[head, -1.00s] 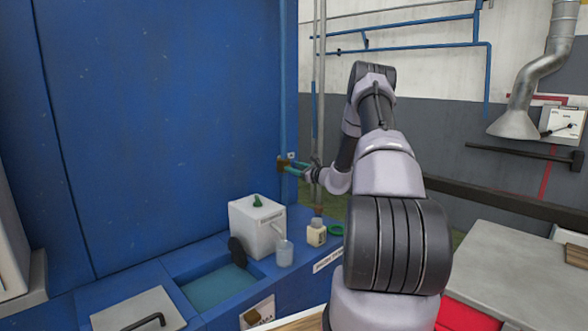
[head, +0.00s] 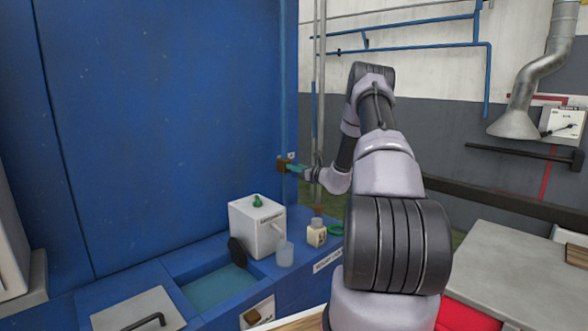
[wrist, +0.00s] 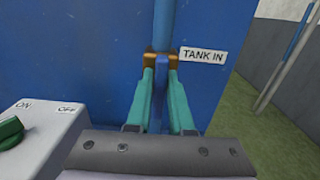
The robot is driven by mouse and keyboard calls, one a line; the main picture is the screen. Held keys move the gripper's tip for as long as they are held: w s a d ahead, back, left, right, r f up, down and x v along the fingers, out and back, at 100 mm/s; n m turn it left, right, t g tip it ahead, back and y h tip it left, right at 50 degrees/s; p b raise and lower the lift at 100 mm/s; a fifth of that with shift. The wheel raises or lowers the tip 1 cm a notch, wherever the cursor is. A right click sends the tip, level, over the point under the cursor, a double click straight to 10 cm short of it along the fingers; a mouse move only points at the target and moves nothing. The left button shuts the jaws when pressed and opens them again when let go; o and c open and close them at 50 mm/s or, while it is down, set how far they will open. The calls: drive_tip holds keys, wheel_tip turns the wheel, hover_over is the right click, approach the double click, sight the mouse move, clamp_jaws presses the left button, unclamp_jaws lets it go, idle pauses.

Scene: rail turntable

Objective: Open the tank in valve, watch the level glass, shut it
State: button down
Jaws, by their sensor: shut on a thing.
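The tank in valve has a brass body (head: 283,166) on the vertical pipe at the right edge of the blue wall. In the wrist view its blue lever (wrist: 161,78) points toward me, below the "TANK IN" label (wrist: 204,55). My gripper (head: 298,169) reaches it from the right in the head view. In the wrist view my gripper's teal fingers (wrist: 161,75) stand on both sides of the lever and are shut on it. I cannot pick out the level glass in either view.
A white box with a green knob (head: 257,201) stands on the blue bench, with a clear beaker (head: 285,254) and a small bottle (head: 316,233) beside it. A sink (head: 215,285) with blue-green water is in front. A grey table (head: 500,260) stands at the right.

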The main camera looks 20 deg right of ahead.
drive_tip(key=c, duration=0.8)
unclamp_jaws()
drive_tip(key=shift+c, duration=0.2)
drive_tip(key=v, duration=1.1)
